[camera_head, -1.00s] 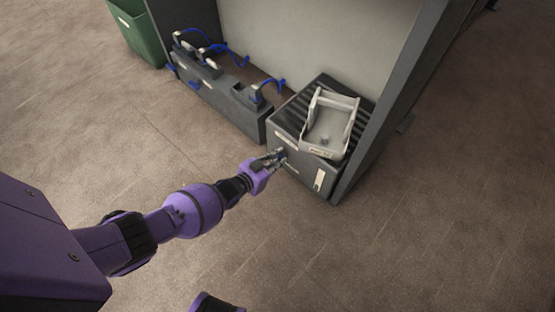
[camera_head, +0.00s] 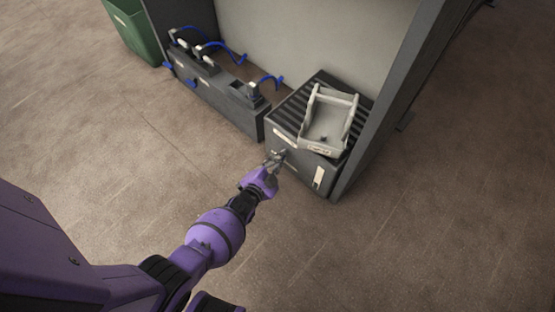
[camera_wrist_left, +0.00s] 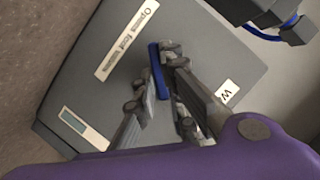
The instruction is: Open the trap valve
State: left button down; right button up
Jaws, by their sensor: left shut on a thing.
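The trap valve's handle appears to be the blue bar (camera_wrist_left: 158,70) on the front face of a dark grey box (camera_head: 303,176). My left gripper (camera_head: 277,156) is at that face, and the left wrist view shows its fingers (camera_wrist_left: 164,75) closed around the blue bar. The bar stands nearly upright in that view, slightly tilted. In the head view the fingers mostly hide the bar. A white label (camera_wrist_left: 126,40) with writing and a small "W" label (camera_wrist_left: 228,92) are on the same face. My right gripper is not in view.
A light grey tray (camera_head: 328,120) sits on the box's ribbed top. A dark grey post (camera_head: 392,105) stands to its right. A low grey unit (camera_head: 215,88) with blue hoses is at left, with a green bin (camera_head: 132,32) beyond. The floor in front is clear.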

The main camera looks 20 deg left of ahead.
pick_arm(q)
jog(key=shift+f+m+b, duration=0.1)
jog(key=shift+m+b, duration=0.2)
jog(key=shift+m, duration=0.1)
jog(key=c, duration=1.8)
grip_release()
jog(key=v, duration=1.2)
jog(key=shift+d, duration=0.1)
jog(key=shift+f, duration=0.1)
